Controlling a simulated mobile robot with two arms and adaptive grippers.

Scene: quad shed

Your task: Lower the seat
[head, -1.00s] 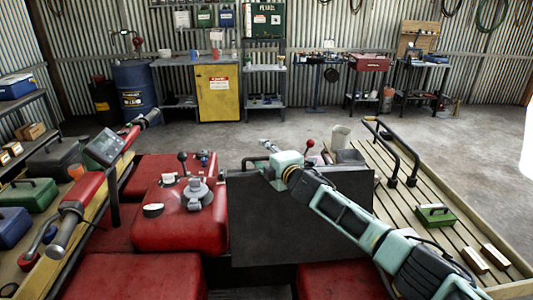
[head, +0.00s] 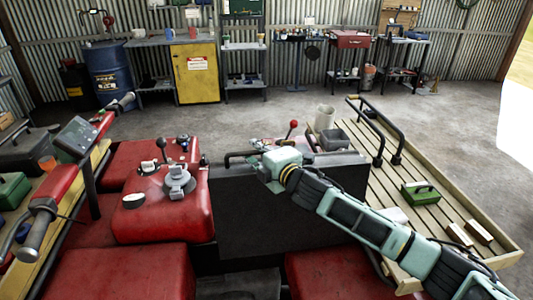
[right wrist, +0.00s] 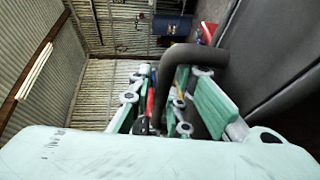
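The seat (head: 290,205) is a dark panel standing upright across the middle of the red quad. A black bar handle (head: 238,155) runs along its top edge at the left. My right gripper (head: 268,168) is at the seat's top edge beside this handle; its fingers are mostly hidden in the head view. In the right wrist view its pale green fingers (right wrist: 172,100) stand apart, with the bent black handle (right wrist: 182,52) reaching in between them. Whether they touch it I cannot tell. The seat's dark face (right wrist: 275,65) fills the right of that view. My left gripper is not in view.
The red body (head: 165,205) carries a grey cap and a black-knobbed lever. A red-knobbed lever (head: 292,127) rises behind the seat. The slatted rack (head: 395,180) at right holds a green box (head: 420,194) and wooden blocks. Handlebars (head: 75,140) are at left. Concrete floor beyond is clear.

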